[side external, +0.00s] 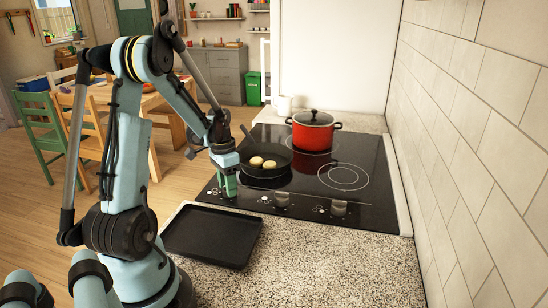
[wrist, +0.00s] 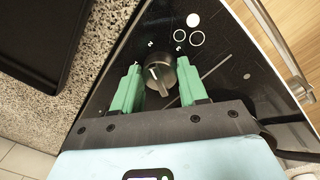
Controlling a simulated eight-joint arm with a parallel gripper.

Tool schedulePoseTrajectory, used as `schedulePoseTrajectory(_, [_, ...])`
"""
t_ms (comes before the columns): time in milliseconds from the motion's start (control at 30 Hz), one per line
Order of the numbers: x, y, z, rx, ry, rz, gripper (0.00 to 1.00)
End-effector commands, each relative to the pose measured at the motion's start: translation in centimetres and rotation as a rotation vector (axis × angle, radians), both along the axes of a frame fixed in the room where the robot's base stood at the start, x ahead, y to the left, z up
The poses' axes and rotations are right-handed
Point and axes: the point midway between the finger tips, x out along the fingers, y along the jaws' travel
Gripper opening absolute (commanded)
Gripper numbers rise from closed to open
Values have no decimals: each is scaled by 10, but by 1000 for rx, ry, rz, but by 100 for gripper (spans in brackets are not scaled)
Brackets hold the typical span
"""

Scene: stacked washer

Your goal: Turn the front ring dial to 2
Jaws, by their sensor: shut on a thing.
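The black cooktop (side external: 372,205) has a row of dials along its edge nearest the camera in the side view. My gripper (side external: 229,187) is down over the leftmost of these dials, and its green fingers mostly hide that dial there. In the wrist view my gripper (wrist: 159,72) has one finger on each side of a round dark dial (wrist: 160,76) with a grey pointer bar, and is shut on it. White circle symbols show beside the dial. No number can be read. Two other dials, a middle one (side external: 282,199) and a right one (side external: 338,208), are untouched.
A dark frying pan (side external: 266,173) with two round tan pieces stands just behind my gripper. A red lidded pot (side external: 313,138) stands farther back. A black tray (side external: 212,238) lies on the speckled counter (side external: 310,265) in front. A tiled wall (side external: 480,130) bounds the right side.

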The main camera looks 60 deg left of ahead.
Motion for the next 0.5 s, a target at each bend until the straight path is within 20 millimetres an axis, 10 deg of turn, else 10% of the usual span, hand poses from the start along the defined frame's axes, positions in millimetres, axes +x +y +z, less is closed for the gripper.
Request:
schedulePoseTrajectory(300, [1,0,-1,2,-2,0,12])
schedulePoseTrajectory(333, [1,0,-1,2,-2,0,46])
schedulePoseTrajectory(500, [0,0,0,1,-2,0,68])
